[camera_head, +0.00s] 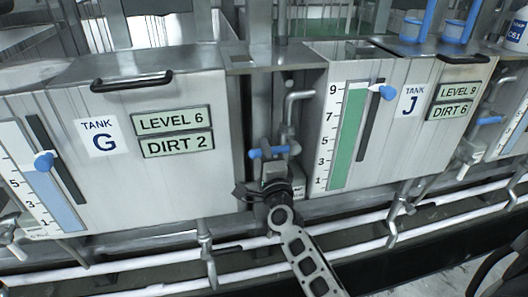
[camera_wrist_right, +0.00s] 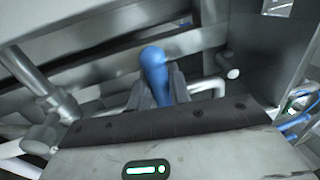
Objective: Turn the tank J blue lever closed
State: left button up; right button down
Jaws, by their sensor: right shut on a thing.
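The tank J panel (camera_head: 385,140) stands right of centre in the head view, with its "TANK J" label and a green gauge (camera_head: 348,135) near the top of its scale. A blue lever (camera_head: 256,153) sits on a grey pipe fitting in the gap left of that panel. My right gripper (camera_head: 272,168) reaches up to this lever from below. In the right wrist view, the blue lever (camera_wrist_right: 154,70) stands between the fingers, which are shut on it. Part of the lever is hidden by the fingers. My left gripper is not in view.
Tank G (camera_head: 180,165) is left of the gap, close to my right gripper. A bent pipe (camera_head: 290,105) rises just above the lever. White pipes (camera_head: 150,270) run along below the tanks. Another blue lever (camera_head: 488,121) is right of tank J. Blue cups (camera_head: 452,30) stand above.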

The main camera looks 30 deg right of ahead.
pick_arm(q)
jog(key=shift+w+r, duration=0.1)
pick_arm(e)
jog(key=c, duration=1.3)
grip_release()
jog(key=shift+c, duration=0.2)
pick_arm(q)
jog(key=shift+b, duration=0.3)
pick_arm(e)
jog(key=v, duration=1.6)
